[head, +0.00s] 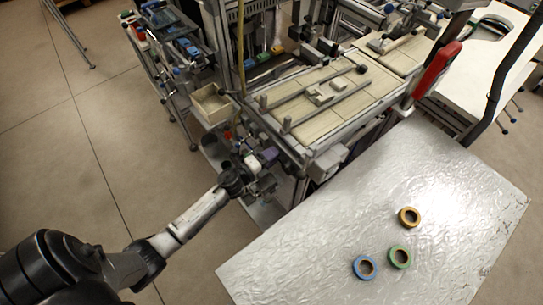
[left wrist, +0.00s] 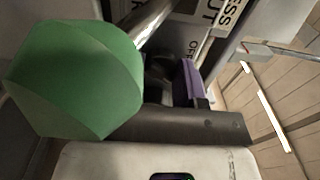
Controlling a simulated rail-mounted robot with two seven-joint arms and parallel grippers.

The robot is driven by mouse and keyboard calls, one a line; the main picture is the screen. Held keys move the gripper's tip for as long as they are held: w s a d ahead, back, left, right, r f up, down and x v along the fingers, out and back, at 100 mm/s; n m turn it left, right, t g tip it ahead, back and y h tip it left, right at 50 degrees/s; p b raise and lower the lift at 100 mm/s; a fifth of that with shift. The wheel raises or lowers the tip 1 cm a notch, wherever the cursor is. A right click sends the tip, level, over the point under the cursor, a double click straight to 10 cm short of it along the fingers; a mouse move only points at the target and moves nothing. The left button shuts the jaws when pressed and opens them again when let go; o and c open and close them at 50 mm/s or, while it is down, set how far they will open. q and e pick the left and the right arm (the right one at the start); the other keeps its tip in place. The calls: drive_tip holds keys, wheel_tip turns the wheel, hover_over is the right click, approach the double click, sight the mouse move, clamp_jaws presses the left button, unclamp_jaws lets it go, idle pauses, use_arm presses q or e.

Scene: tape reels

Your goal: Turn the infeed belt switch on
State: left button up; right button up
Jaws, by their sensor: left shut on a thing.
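My left gripper (head: 260,172) is at the near left corner of the machine, low beside its frame. The infeed belt switch (left wrist: 160,70) appears as a dark shape just below the label, partly hidden by the gripper and in shadow. The gripper is shut on it; its exact turn angle cannot be told. A purple part (left wrist: 188,82) is right beside it. A large green faceted thing (left wrist: 75,80) fills the left of that view. My right gripper is not in view.
A beige bin (head: 210,104) is on the machine's left side. Open floor (head: 110,150) lies to the left.

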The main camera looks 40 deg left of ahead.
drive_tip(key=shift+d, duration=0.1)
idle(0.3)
use_arm(q)
drive_tip(key=o, duration=0.9)
drive_tip(key=shift+o, duration=0.2)
drive_tip(key=s+a, duration=0.2)
drive_tip(key=s, duration=1.1)
drive_tip(key=shift+s+a, duration=0.2)
drive_tip(key=shift+s, duration=0.15)
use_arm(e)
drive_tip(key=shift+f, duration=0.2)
